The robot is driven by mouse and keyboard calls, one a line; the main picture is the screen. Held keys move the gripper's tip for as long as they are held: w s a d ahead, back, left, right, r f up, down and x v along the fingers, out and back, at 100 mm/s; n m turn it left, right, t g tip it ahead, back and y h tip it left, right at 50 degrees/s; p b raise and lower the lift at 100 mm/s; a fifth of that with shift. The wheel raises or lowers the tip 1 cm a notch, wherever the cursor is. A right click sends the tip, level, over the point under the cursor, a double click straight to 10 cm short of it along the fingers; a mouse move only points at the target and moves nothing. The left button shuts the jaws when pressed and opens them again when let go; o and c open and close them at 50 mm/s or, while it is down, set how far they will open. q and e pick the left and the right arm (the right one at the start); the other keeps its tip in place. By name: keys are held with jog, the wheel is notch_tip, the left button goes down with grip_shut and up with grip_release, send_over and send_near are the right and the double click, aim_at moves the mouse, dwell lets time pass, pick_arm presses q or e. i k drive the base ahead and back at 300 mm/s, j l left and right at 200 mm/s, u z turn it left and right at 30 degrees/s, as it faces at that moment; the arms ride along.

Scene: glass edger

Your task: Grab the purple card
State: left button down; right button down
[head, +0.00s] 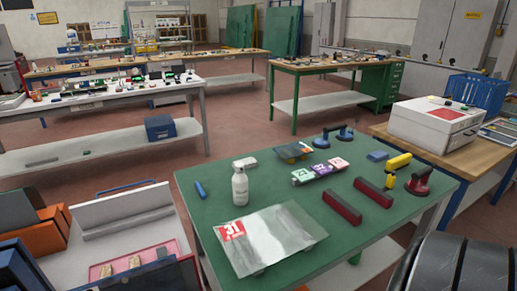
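The purple card (322,170) is the middle one of a row of three on the green table (190,180). A green card (302,176) is at its left and a pink card (339,163) at its right. The three seem to rest on a low dark support, but it is too small to tell how they are held. Neither of my grippers shows in the head view.
A white bottle (240,188) and a clear sheet with a red "31" label (270,240) are left and in front. Two dark red bars (342,208), a blue double suction cup (321,142) and a red suction cup (419,181) surround the cards. Bare tabletop lies between.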

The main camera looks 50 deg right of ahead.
aim_at(321, 169)
jog(key=z, duration=2.05)
jog(key=i+l+u, duration=0.1)
jog(key=l, duration=0.25)
jog(key=i+l+u, duration=0.1)
jog(key=l, duration=0.25)
